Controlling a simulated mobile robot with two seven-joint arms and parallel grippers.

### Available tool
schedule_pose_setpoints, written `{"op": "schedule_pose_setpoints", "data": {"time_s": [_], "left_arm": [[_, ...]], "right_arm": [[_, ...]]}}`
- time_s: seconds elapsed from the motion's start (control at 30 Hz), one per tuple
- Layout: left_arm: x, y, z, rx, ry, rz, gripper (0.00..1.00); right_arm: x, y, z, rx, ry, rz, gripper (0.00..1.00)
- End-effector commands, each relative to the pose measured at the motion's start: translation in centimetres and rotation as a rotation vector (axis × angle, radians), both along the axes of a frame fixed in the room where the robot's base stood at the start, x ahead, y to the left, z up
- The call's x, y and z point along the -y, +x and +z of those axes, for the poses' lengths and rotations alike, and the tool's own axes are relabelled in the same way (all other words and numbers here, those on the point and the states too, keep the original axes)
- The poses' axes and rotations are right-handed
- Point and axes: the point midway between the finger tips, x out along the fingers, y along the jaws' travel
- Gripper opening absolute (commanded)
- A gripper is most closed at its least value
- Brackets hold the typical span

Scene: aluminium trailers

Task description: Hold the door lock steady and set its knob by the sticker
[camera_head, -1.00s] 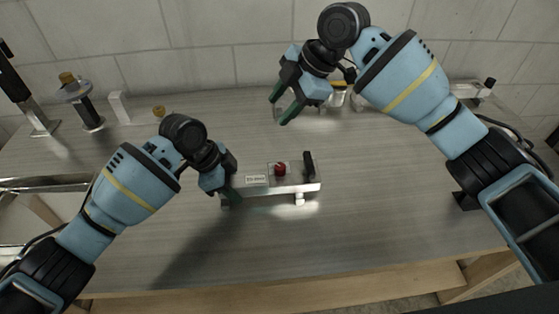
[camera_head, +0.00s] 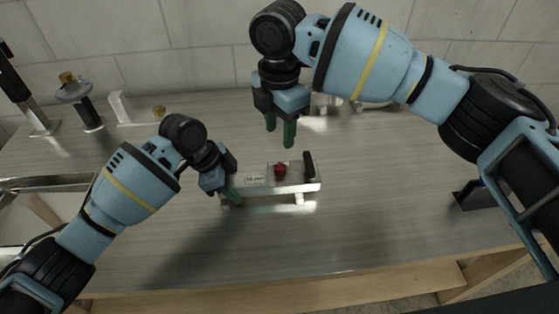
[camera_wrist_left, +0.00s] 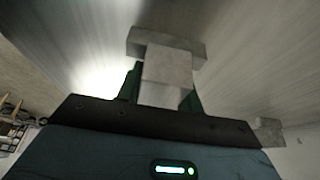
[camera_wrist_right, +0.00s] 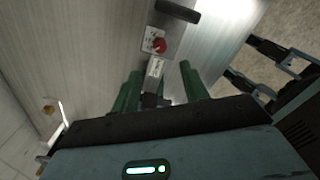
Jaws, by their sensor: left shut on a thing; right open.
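The door lock (camera_head: 310,187) is a metal bar-like body lying on the counter, with a red knob (camera_head: 280,170), a white sticker (camera_head: 255,180) and a black handle (camera_head: 309,164). The sticker's print is too small to read. My left gripper (camera_head: 232,197) is shut on the lock's left end; the left wrist view shows the metal end (camera_wrist_left: 167,72) between its fingers. My right gripper (camera_head: 280,136) is open and empty, pointing down above and behind the knob. In the right wrist view, the knob (camera_wrist_right: 159,45) and sticker (camera_wrist_right: 155,68) lie beyond its spread fingers (camera_wrist_right: 160,92).
A lidded dark cylinder (camera_head: 88,108), a white block (camera_head: 120,107) and a small brass piece (camera_head: 159,111) stand at back left. A sink edge (camera_head: 50,184) is at left.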

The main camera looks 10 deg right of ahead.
Motion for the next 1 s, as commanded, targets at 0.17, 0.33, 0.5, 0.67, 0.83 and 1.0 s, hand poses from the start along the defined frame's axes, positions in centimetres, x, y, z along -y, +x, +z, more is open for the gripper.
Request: {"op": "schedule_pose_setpoints", "data": {"time_s": [0.17, 0.33, 0.5, 0.67, 0.83, 1.0], "left_arm": [[0.0, 0.0, 0.0, 0.001, 0.000, 0.000, 0.03], [0.0, 0.0, 0.0, 0.001, 0.000, 0.000, 0.03], [0.0, 0.0, 0.0, 0.001, 0.000, 0.000, 0.03], [0.0, 0.0, 0.0, 0.001, 0.000, 0.000, 0.03], [0.0, 0.0, 0.0, 0.001, 0.000, 0.000, 0.03], [0.0, 0.0, 0.0, 0.001, 0.000, 0.000, 0.03]], "right_arm": [[0.1, -0.1, -3.3, -0.003, -0.001, -0.001, 0.45], [0.0, 0.0, -6.4, -0.002, 0.000, -0.001, 0.45], [0.0, 0.0, -8.7, -0.002, 0.000, -0.002, 0.45], [0.0, 0.0, -9.8, 0.000, 0.001, -0.001, 0.45], [0.0, 0.0, -10.2, 0.000, 0.002, 0.000, 0.45], [0.0, 0.0, -10.2, 0.000, 0.002, 0.000, 0.45]]}}
